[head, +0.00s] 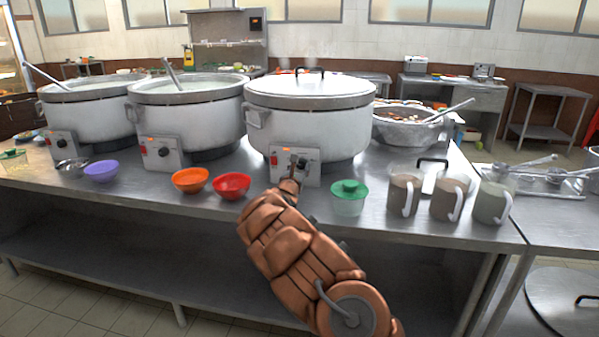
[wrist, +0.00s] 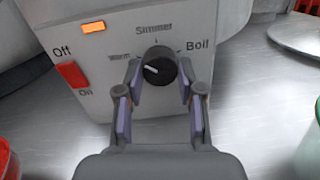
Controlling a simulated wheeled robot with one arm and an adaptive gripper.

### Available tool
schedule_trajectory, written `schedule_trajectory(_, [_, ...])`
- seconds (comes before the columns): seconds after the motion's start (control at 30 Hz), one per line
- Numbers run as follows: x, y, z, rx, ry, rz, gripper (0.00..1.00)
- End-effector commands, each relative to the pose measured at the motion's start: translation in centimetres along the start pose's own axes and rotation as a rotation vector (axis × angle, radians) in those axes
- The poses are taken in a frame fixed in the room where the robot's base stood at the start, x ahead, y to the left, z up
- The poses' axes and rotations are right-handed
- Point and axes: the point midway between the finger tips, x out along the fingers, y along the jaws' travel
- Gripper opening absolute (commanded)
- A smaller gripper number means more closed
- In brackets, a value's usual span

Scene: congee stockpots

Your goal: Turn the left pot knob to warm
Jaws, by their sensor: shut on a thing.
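Three large stockpots stand in a row: the left pot (head: 95,112), the middle pot (head: 190,115) and the right pot (head: 315,125). The left pot's control box (head: 63,146) and the middle pot's control box (head: 160,152) have dark knobs, with no gripper near them. My gripper (head: 298,162) is at the right pot's control box (head: 312,177). In the wrist view, my gripper (wrist: 160,80) is shut on that box's black knob (wrist: 158,66), a finger on each side. The knob's white mark points left, towards "Warm". "Simmer" is above and "Boil" right.
A red bowl (head: 231,186) and an orange bowl (head: 190,180) stand left of my gripper. A green-lidded tub (head: 348,198) and several mugs (head: 404,194) stand to its right. A red switch (wrist: 71,73) is left of the knob.

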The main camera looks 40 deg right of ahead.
Motion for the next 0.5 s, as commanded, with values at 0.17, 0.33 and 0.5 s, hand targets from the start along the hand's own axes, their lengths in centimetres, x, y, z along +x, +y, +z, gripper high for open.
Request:
schedule_trajectory(0.17, [0.00,-0.06,-0.06,-0.139,-0.007,0.010,0.03])
schedule_trajectory(0.33, [0.01,-0.08,-0.03,-0.241,-0.012,0.017,0.03])
schedule_trajectory(0.5, [0.00,-0.09,-0.03,-0.308,-0.015,0.022,0.03])
